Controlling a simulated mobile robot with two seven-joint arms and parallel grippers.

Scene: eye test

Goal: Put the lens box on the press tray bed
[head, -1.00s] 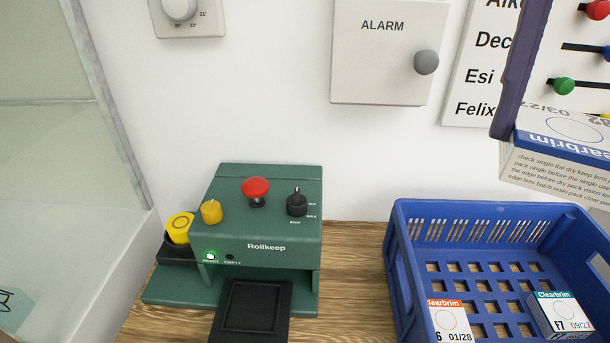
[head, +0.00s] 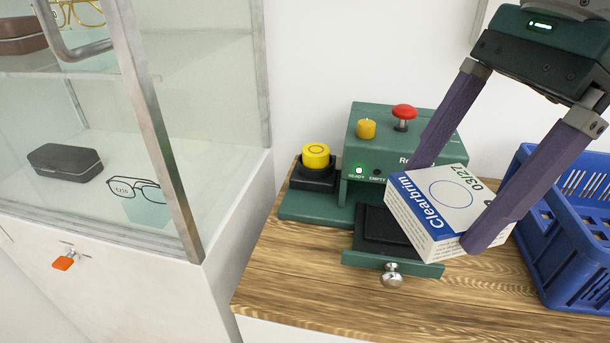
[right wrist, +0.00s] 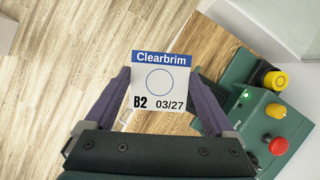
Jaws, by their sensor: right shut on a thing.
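The lens box (head: 436,205) is white with a blue Clearbrim band, a drawn circle and the date 03/27. My right gripper (head: 442,208) is shut on it, one purple finger on each side, and holds it tilted in front of the green press (head: 350,198). In the right wrist view the box (right wrist: 160,82) also shows the mark B2 between the fingers. The black press tray bed (head: 378,228) sits low at the press's front, above a silver knob; the box hides its right part. I cannot tell the gap between box and bed. My left gripper is not in view.
A blue crate (head: 530,250) stands at the right of the wooden counter (head: 300,290). A yellow button (head: 316,156) and a red knob (head: 404,113) stick up from the press. A glass case (head: 225,100) with glasses stands left. The counter's front left is clear.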

